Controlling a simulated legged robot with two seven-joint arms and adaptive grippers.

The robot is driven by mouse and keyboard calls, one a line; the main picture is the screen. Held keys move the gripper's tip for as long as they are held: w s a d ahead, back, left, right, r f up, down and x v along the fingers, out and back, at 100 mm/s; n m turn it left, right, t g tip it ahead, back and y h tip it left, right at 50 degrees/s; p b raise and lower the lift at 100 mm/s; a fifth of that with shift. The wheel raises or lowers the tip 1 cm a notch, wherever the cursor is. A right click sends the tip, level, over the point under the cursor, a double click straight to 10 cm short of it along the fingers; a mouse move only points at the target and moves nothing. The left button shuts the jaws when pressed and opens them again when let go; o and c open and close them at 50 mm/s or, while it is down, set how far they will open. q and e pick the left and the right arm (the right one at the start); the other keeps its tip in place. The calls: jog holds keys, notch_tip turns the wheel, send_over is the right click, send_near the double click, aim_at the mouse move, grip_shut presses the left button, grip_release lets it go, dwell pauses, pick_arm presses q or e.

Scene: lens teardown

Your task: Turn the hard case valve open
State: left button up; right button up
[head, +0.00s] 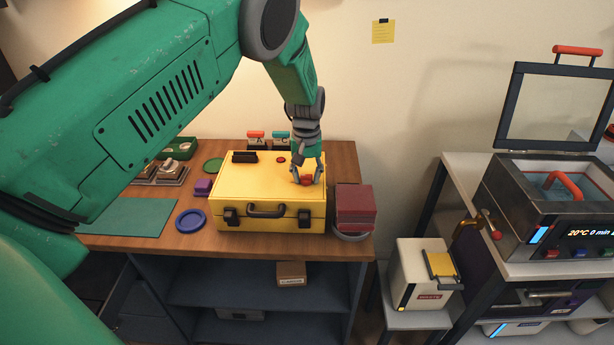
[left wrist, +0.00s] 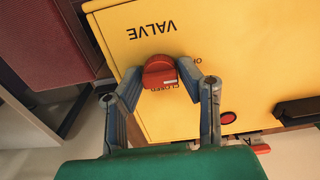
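The hard case (head: 235,198) is yellow and stands closed on the wooden workbench. Its red valve knob (head: 306,180) sits on the right part of the lid. In the left wrist view the knob (left wrist: 160,72) lies beside the printed words VALVE and CLOSED; a white mark on it faces CLOSED. My left gripper (head: 307,176) points down over the lid. Its fingertips (left wrist: 160,68) stand on both sides of the knob and appear to touch it. The lettering beyond the right finger is partly covered. My right gripper is not in view.
A dark red box stack (head: 355,205) stands close to the case's right side. A blue ring (head: 191,220) and a purple block (head: 203,187) lie to its left. A black part (head: 245,157) and a small red button (head: 281,160) are on the lid.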

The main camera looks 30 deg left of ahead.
pick_arm(q)
jog(key=shift+o, duration=0.8)
jog(key=shift+r, duration=0.15)
notch_tip(320, 180, up, 12)
jog(key=shift+f, duration=0.25)
jog(key=shift+w, duration=0.1)
